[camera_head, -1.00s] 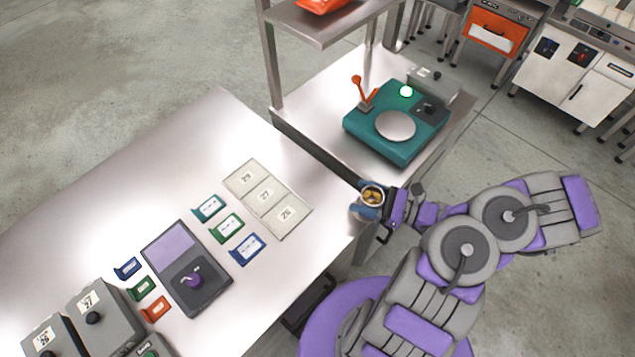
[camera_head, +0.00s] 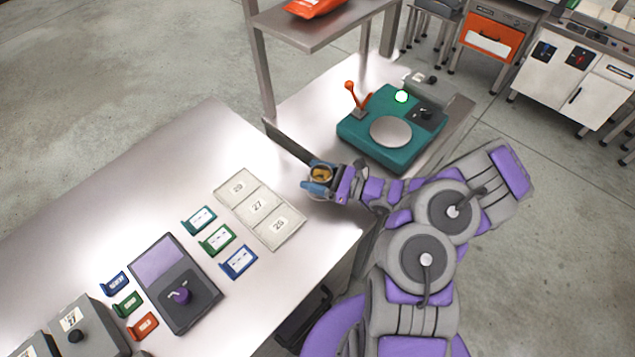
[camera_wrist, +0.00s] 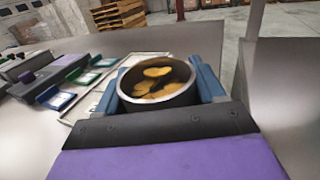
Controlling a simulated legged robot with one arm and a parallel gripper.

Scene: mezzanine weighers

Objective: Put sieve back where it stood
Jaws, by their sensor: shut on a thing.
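My gripper (camera_head: 318,184), with blue fingers, is shut on the sieve (camera_head: 321,174), a small round dark vessel with a pale rim. The wrist view also shows the sieve (camera_wrist: 158,98), upright between the two fingers, with golden-brown pieces inside. They are over the right part of the near steel table (camera_head: 150,185), to the right of a pale mat (camera_head: 259,206) with three numbered fields. I cannot tell how high the sieve is above the table. The fields are empty.
A teal weigher (camera_head: 387,130) with an orange lever stands on the far bench, across a gap. Left of the mat are several coloured label holders (camera_head: 217,240) and a dark device with a purple knob (camera_head: 180,296). Grey numbered boxes (camera_head: 90,326) stand at the lower left.

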